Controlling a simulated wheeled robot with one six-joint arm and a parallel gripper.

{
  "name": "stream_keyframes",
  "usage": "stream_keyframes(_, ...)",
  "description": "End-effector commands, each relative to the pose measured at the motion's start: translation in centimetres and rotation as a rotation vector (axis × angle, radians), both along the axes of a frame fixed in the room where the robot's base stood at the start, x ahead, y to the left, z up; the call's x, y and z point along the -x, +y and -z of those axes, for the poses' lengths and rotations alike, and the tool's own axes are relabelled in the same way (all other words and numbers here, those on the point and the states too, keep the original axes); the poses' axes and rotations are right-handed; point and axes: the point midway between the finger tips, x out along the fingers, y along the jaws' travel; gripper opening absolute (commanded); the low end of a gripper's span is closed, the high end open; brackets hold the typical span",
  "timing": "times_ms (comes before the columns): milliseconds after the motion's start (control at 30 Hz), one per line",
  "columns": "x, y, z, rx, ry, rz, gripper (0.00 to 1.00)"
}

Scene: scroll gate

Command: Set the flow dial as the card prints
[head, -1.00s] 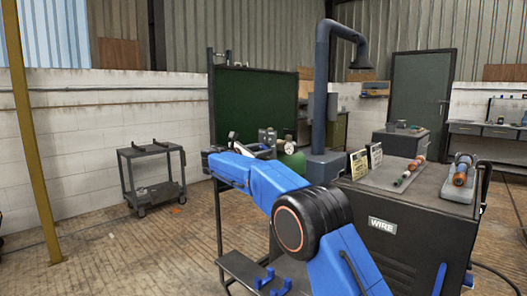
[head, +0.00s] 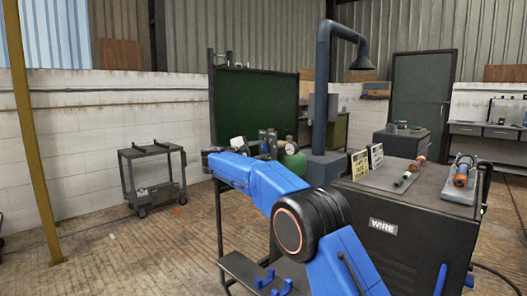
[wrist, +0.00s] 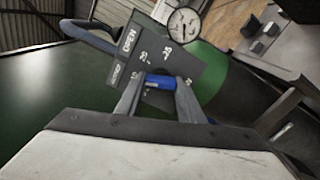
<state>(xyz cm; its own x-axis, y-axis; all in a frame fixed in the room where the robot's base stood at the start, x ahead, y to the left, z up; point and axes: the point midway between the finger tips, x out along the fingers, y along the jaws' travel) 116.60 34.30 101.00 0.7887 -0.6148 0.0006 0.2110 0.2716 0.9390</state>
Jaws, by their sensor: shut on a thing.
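In the wrist view, my gripper (wrist: 157,96) is shut on a small blue knob (wrist: 160,82), one finger on each side of it. The knob sits in front of a dark dial plate (wrist: 150,52), tilted in the picture, with white numbers and the word OPEN. The knob's exact setting cannot be read. Printed cards stand on the dark cabinet in the head view, a yellowish one (head: 360,164) and a paler one (head: 375,155); their print is too small to read.
A round gauge (wrist: 184,25) is beside the plate, near a green cylinder (wrist: 213,70). The dark cabinet (head: 400,215) marked WIRE stands right of my arm. A grey cart (head: 152,180) stands at left on open floor.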

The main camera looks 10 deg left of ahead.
Motion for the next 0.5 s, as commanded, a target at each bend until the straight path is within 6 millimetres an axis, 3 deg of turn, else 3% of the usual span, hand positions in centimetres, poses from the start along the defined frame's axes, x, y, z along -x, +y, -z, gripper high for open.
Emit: stream_keyframes(500, 0.04, 0.1, -0.06, -0.377, -0.291, 0.002, 0.12)
